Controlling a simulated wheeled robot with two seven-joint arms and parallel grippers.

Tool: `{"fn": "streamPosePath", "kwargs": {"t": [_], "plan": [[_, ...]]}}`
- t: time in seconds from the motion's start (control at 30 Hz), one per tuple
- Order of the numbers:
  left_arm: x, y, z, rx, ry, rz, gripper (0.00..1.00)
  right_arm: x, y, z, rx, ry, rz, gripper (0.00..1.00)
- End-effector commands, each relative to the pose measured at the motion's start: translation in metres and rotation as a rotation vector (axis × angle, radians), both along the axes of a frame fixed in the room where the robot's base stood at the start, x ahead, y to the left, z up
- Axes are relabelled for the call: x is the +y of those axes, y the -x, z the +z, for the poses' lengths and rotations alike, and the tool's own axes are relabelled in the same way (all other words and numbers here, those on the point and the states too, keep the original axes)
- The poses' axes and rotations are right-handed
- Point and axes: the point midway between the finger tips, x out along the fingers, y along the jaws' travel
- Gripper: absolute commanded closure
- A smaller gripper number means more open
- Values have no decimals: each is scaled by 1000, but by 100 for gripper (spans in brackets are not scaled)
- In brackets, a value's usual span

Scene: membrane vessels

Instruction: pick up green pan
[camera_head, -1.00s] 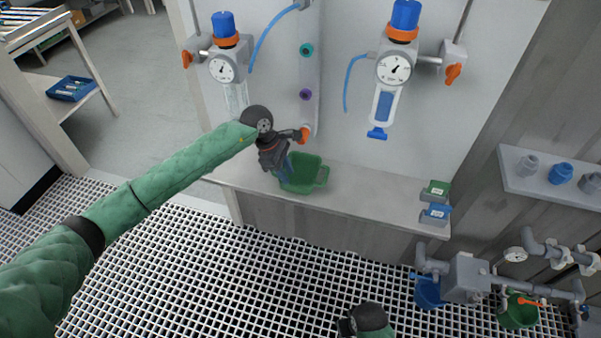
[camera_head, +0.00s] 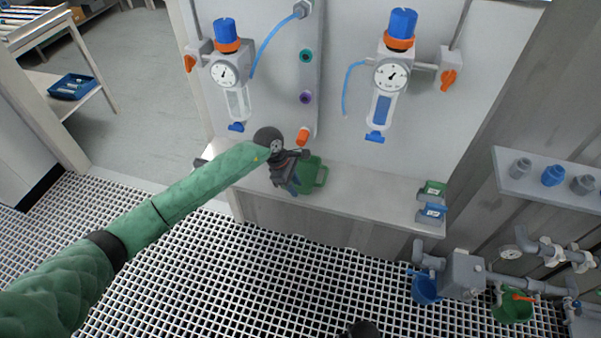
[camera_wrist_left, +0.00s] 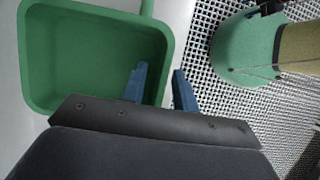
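The green pan (camera_head: 318,176) sits on the light ledge (camera_head: 375,195) below the wall; my left gripper hides its left part in the head view. The left wrist view shows the pan (camera_wrist_left: 75,92) from above as an open, rounded square tub, with a handle at its top edge. My left gripper (camera_head: 293,187) is at the pan's left side. Its blue fingers (camera_wrist_left: 160,72) are apart, one over the pan's inside and one outside, with the pan's right wall between them in the left wrist view. My right gripper's fingers do not show.
Two gauge units with blue knobs (camera_head: 225,30) hang on the wall above the ledge. An orange fitting (camera_head: 303,136) is just above the pan. The middle of the ledge is clear.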

Motion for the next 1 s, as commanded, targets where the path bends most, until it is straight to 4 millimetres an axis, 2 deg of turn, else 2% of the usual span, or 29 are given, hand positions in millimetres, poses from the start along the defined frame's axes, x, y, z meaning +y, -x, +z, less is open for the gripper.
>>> {"fn": "streamPosePath", "kwargs": {"t": [1.0], "plan": [[-1,0,-6,0,0,0,71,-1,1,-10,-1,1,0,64]]}}
